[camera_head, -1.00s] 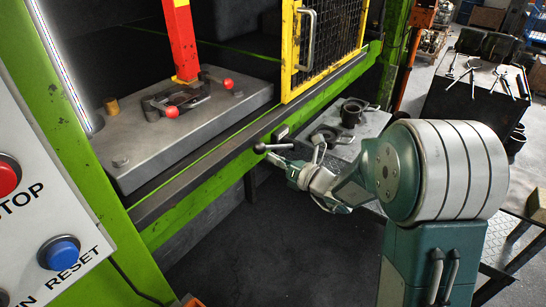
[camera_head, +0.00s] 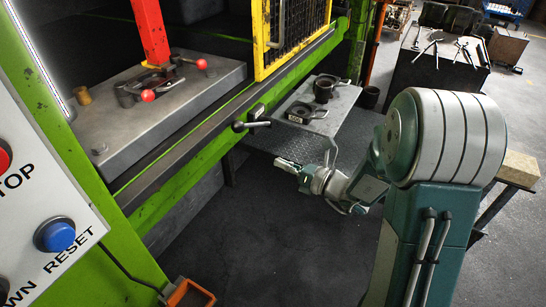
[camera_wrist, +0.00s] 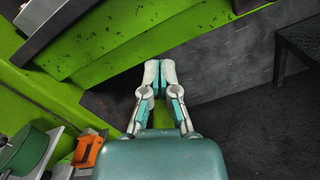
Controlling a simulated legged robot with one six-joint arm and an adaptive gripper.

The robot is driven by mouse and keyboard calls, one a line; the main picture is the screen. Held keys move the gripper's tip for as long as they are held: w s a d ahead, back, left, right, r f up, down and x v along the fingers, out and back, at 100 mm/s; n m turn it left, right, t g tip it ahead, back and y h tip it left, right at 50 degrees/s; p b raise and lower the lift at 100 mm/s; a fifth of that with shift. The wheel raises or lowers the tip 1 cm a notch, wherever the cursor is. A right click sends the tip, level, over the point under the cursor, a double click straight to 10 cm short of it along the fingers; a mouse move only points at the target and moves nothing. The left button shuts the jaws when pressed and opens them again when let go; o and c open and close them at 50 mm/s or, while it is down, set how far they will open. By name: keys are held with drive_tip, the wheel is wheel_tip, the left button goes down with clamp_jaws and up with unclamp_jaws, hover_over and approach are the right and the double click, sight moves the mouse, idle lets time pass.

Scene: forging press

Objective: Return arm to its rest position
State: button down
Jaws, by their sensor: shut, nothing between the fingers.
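My gripper (camera_head: 287,165) is in the middle of the head view, on the folded arm, in front of the green press frame and over the dark floor. In the wrist view my gripper (camera_wrist: 159,72) has its two fingers together with nothing held. Behind the fingertips is a green beam (camera_wrist: 130,35) of the press. I cannot tell the exact gap between them, but I see no contact.
The press bed (camera_head: 160,105) with red-knobbed tooling is at left. A grey side table (camera_head: 320,112) holds dark round parts. A black-handled lever (camera_head: 250,125) sticks out from the press rail. The control panel (camera_head: 35,215) is at near left, an orange pedal (camera_head: 190,293) below. Open floor lies under my gripper.

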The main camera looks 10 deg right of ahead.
drive_tip(key=s+a+r+n+g+h, duration=0.1)
drive_tip(key=s+a+r+n+g, duration=0.15)
drive_tip(key=s+n+g, duration=0.4)
drive_tip(key=s+a+r+n+g+h, duration=0.1)
drive_tip(key=s+a+r+n+g, duration=0.2)
drive_tip(key=s+n, duration=0.55)
drive_tip(key=s+d+r+n+t+h, duration=0.3)
drive_tip(key=s+d+n+h, duration=0.6)
drive_tip(key=n+h, duration=0.3)
drive_tip(key=d+n, duration=0.1)
drive_tip(key=n, duration=0.2)
drive_tip(key=shift+n, duration=0.4)
drive_tip(key=shift+t, duration=0.25)
